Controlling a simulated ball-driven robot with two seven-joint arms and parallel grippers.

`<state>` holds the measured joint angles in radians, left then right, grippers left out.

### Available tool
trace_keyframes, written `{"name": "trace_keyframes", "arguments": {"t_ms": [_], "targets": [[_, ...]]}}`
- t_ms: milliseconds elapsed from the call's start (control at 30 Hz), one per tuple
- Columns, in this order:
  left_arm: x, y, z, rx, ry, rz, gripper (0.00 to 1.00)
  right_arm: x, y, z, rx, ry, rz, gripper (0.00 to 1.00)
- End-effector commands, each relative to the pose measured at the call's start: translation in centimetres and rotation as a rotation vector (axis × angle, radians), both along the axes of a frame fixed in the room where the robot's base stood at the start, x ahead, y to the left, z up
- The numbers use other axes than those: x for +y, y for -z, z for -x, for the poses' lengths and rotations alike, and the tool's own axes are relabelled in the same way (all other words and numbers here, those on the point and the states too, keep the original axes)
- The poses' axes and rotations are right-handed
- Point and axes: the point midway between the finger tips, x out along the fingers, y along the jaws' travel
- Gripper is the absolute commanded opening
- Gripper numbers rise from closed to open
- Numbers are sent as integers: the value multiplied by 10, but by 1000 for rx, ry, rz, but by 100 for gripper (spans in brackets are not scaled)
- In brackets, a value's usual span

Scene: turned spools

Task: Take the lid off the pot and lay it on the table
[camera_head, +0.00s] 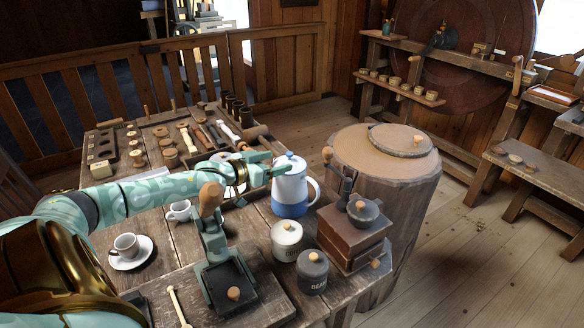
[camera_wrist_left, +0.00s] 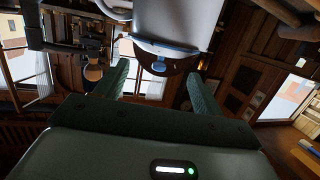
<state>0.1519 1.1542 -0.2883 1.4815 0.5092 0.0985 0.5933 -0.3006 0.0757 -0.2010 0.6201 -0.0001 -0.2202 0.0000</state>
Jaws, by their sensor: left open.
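The pot (camera_head: 289,192) is white above and blue below, and stands upright on the wooden table (camera_head: 262,258), with a handle on its right. Its pale lid (camera_head: 289,160) is on top, with a small dark knob. My left gripper (camera_head: 277,169) is open beside the upper left of the pot, close to the lid; I cannot tell whether it touches. My right gripper is not in view.
A white canister (camera_head: 286,242), a dark canister (camera_head: 312,274) and a coffee grinder (camera_head: 354,238) stand in front of the pot. A lever press (camera_head: 213,246) and cups are nearer left; wooden tools crowd the back. A stump (camera_head: 375,185) stands right.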

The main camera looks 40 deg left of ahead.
Motion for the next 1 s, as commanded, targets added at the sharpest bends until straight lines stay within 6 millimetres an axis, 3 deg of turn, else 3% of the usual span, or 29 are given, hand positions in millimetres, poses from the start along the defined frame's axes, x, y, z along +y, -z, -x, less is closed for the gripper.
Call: {"name": "trace_keyframes", "arguments": {"t_ms": [200, 333, 700, 933, 1000], "targets": [[-1, 16, -27, 1, 0, -2, 68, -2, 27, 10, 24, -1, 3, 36], [-3, 17, -41, 0, 0, -1, 68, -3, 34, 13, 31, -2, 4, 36], [-4, 14, -48, 0, 0, 0, 68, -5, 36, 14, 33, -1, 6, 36], [-4, 15, -48, 2, 0, -1, 4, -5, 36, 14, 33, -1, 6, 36], [-4, 16, -48, 4, 0, -1, 0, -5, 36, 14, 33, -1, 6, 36]]}}
